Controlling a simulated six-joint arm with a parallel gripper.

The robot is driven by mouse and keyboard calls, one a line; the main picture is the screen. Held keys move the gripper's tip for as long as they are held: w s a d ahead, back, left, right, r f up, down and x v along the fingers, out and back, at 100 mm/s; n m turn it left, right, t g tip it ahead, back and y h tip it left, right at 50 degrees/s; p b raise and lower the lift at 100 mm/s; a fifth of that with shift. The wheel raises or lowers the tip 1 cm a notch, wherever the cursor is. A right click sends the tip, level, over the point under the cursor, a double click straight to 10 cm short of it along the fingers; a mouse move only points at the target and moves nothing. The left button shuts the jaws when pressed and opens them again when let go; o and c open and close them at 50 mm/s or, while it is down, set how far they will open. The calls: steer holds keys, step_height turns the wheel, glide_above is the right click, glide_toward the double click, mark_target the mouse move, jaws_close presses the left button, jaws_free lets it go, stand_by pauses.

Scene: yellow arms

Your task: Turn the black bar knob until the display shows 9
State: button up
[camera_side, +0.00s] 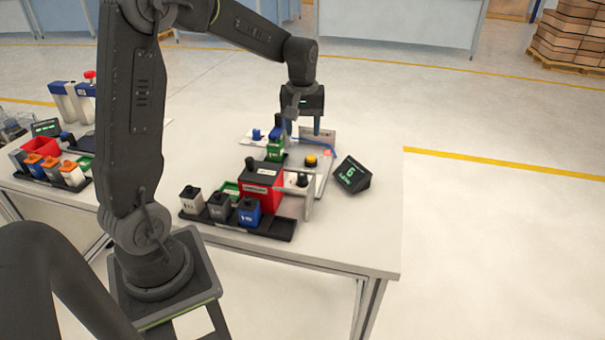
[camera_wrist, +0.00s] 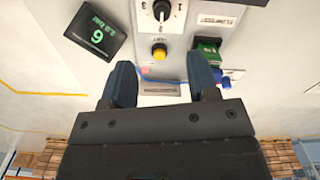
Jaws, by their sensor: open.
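The black bar knob (camera_wrist: 161,10) sits on a white round dial on a light panel, at the top edge of the wrist view and partly cut off. It also shows small and dark in the side view (camera_side: 302,180). The display (camera_side: 352,174) is a black tilted box with a green 6; in the wrist view (camera_wrist: 97,30) it reads 6 with "2.0 bar". My gripper (camera_side: 303,128) points down over the far part of the panel, apart from the knob. Its two blue fingers (camera_wrist: 160,68) are open with nothing between them.
A yellow button (camera_wrist: 159,51) lies between my fingers and the knob. A green block (camera_wrist: 206,50) and a blue part (camera_wrist: 222,78) are beside it. A red box (camera_side: 262,186) and a black tray (camera_side: 281,229) with several small bins stand near the knob.

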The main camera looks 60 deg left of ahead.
mark_target(302, 174)
steer(key=f, duration=1.4)
steer(key=shift+w+a+f, duration=0.15)
steer(key=shift+a+f, duration=0.1)
steer(key=shift+a, duration=0.1)
steer(key=c, duration=0.9)
